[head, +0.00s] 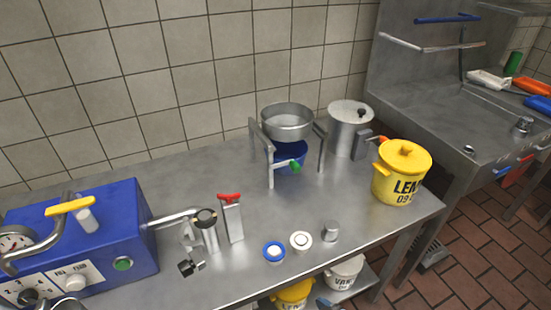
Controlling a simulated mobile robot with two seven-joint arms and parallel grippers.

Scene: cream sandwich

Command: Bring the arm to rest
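Neither of my arms nor grippers shows in the head view. The steel worktable (335,200) runs along the tiled wall. A blue machine (95,235) with a gauge, knobs and a yellow-handled lever stands on it at the left. A steel pipe (175,218) leads from the machine to a metal nozzle assembly (205,230) with a black knob.
A steel bowl (287,124) sits on a stand over a blue container (290,158). A lidded steel pot (350,128) and a yellow pot (402,175) stand at the right. Small lidded cups (301,241) are near the front edge. A sink unit (470,115) lies beyond.

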